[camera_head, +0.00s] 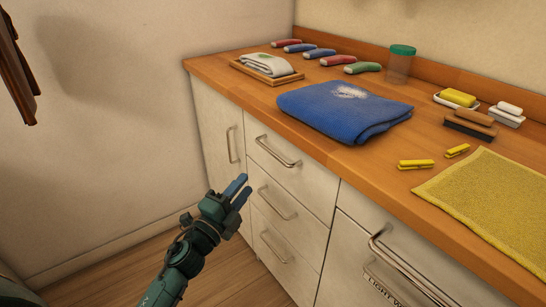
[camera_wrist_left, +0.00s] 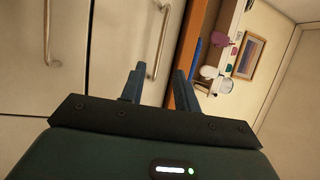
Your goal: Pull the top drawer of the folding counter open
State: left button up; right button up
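The folding counter (camera_head: 228,80) has a wooden top and pale fronts. Its top drawer (camera_head: 310,188) sits flush with the fronts around it and looks shut; its metal bar handle (camera_head: 277,152) also shows in the left wrist view (camera_wrist_left: 160,42). My left gripper (camera_head: 243,186) is in front of the drawers, below and left of that handle in the head view. Its two blue fingers (camera_wrist_left: 158,84) are apart with nothing between them. In the wrist view the handle is beyond the fingertips, apart from them. My right gripper is not in view.
Lower drawers with handles (camera_head: 277,203) are below, and a tall door handle (camera_head: 231,145) is to the left. A blue folded towel (camera_head: 340,108), a yellow cloth (camera_head: 495,205) and yellow clothespins (camera_head: 416,164) lie on top. Floor (camera_head: 222,280) in front is clear.

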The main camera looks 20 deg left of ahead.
pick_arm(q)
jog(key=x, duration=1.2)
jog(key=shift+c, duration=0.5)
grip_shut()
